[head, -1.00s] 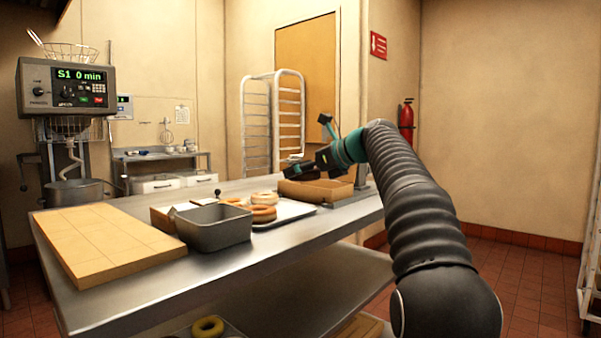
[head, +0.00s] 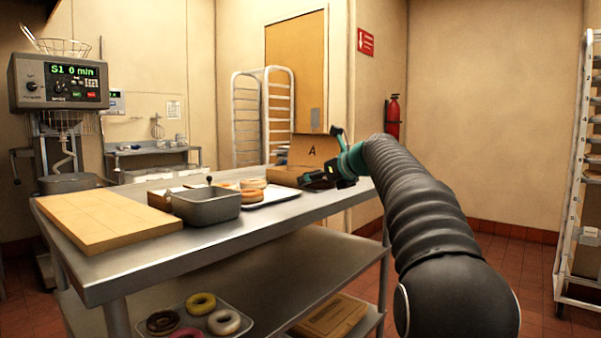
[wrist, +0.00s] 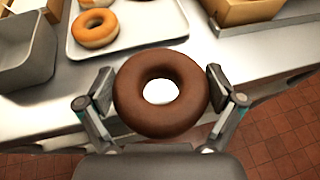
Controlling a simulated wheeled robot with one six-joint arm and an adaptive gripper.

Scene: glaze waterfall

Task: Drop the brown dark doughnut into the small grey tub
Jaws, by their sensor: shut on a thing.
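The brown dark doughnut (wrist: 160,96) is held between the two fingers of my gripper (wrist: 160,92) in the wrist view, its hole facing the camera. The fingers press its left and right sides. It appears above the table's front edge. In the head view my gripper (head: 322,181) is over the right part of the table; the doughnut cannot be made out there. The small grey tub (head: 207,209) stands on the table, left of my gripper. In the wrist view part of the tub (wrist: 28,70) shows at the upper left, apart from the doughnut.
A tray (head: 285,196) with orange and pale doughnuts lies between tub and gripper. A wooden board (head: 100,220) lies left of the tub. Cardboard boxes (head: 312,153) stand behind my gripper. A lower-shelf tray (head: 238,330) holds several doughnuts, one dark. A rack (head: 575,200) stands right.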

